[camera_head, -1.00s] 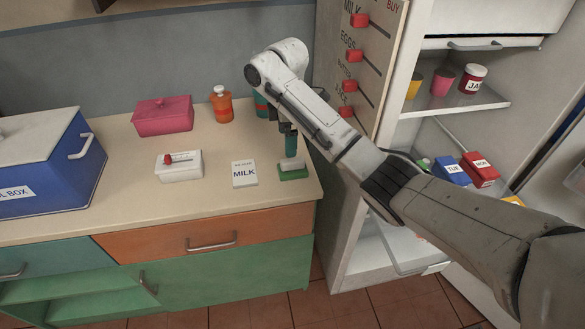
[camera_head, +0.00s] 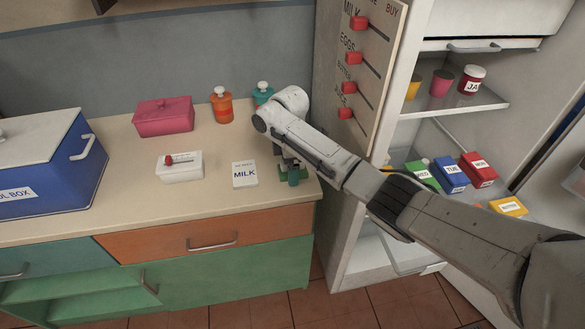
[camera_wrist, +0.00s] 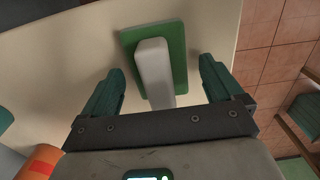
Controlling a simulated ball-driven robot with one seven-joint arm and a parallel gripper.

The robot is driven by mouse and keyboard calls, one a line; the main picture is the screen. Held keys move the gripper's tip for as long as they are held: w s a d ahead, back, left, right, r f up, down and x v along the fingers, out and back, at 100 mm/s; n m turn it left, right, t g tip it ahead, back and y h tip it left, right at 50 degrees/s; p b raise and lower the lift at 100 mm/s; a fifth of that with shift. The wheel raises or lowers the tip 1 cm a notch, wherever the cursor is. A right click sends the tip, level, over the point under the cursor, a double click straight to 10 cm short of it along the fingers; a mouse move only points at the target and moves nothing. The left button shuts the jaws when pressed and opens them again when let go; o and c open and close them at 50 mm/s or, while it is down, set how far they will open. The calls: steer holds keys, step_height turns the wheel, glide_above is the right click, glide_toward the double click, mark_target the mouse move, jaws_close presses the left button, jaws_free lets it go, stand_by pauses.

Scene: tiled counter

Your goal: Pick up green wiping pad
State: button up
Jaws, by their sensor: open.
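The green wiping pad (camera_wrist: 176,38) lies on the counter near its right front corner, with a pale block-shaped handle (camera_wrist: 154,74) on top. In the head view only part of its green base (camera_head: 306,179) shows, as my gripper (camera_head: 291,178) covers most of it. In the wrist view my gripper (camera_wrist: 160,92) is open, with one teal finger to each side of the handle's near end. No contact with the handle shows.
A milk carton (camera_head: 244,173) lies just left of the pad. A white box (camera_head: 180,166), pink box (camera_head: 163,117), blue tool box (camera_head: 50,165) and bottles (camera_head: 221,105) stand farther left and behind. The counter edge and fridge are close on the right.

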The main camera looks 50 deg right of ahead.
steer(key=shift+c, duration=0.2)
steer(key=c, duration=1.1)
steer(key=shift+r, duration=0.6)
steer(key=s+a+r+p, duration=0.2)
steer(key=s+r+p, duration=0.7)
steer(key=s+r, duration=0.2)
steer(key=shift+s+a+r, duration=0.3)
steer(key=shift+s+r, duration=0.05)
steer(key=shift+s, duration=1)
